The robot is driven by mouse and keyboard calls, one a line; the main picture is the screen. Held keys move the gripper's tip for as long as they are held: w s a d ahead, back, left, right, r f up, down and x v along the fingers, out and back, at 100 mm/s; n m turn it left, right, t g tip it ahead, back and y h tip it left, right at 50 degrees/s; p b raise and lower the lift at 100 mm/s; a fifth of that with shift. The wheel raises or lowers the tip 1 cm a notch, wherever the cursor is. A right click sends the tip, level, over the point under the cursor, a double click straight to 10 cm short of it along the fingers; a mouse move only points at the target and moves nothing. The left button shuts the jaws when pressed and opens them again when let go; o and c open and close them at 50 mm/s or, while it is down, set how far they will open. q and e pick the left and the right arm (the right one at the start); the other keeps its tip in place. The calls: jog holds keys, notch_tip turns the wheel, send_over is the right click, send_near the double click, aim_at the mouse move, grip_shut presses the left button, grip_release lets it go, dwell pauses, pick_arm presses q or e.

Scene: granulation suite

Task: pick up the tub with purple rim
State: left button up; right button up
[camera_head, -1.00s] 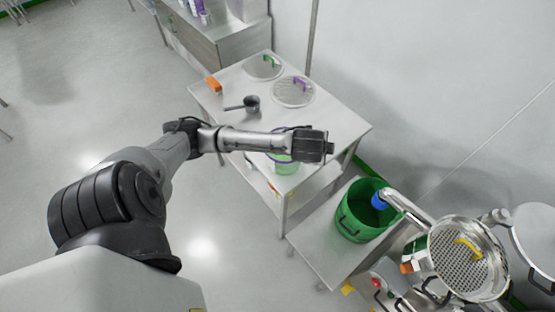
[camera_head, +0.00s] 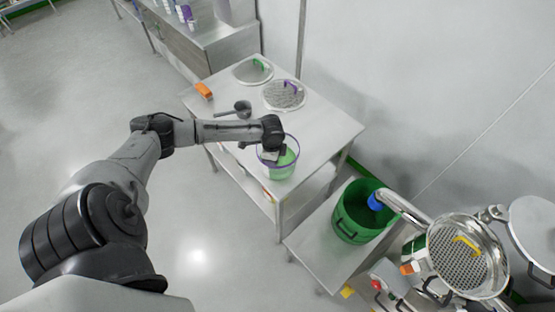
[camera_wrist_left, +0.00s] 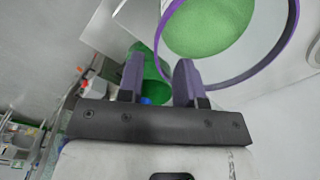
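The tub with purple rim (camera_head: 280,174) stands upright near the front edge of the steel table, with green material inside. In the left wrist view its purple rim (camera_wrist_left: 263,75) curves across the upper right. My left gripper (camera_head: 270,155) is over the tub's rim area, and the wrist partly covers the tub in the head view. In the left wrist view the two purple-grey fingers (camera_wrist_left: 160,82) are apart with nothing held between them. One finger overlaps the rim in the picture; I cannot tell whether they touch. My right gripper is out of view.
The steel table (camera_head: 325,125) also holds a dark scoop (camera_head: 242,107), an orange item (camera_head: 204,91) and two round mesh sieves (camera_head: 284,94). A green bucket (camera_head: 352,218) stands lower right. A metal sieve machine (camera_head: 468,258) is at far right.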

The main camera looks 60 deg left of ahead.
aim_at(274, 173)
pick_arm(q)
jog(key=shift+w+a+f, duration=0.1)
jog(key=shift+w+f, duration=0.05)
jog(key=shift+f, duration=2.2)
jog(key=shift+w+a+f, duration=0.1)
jog(key=shift+f, duration=2.2)
jog(key=shift+c, duration=0.4)
grip_shut()
jog(key=shift+r, duration=0.1)
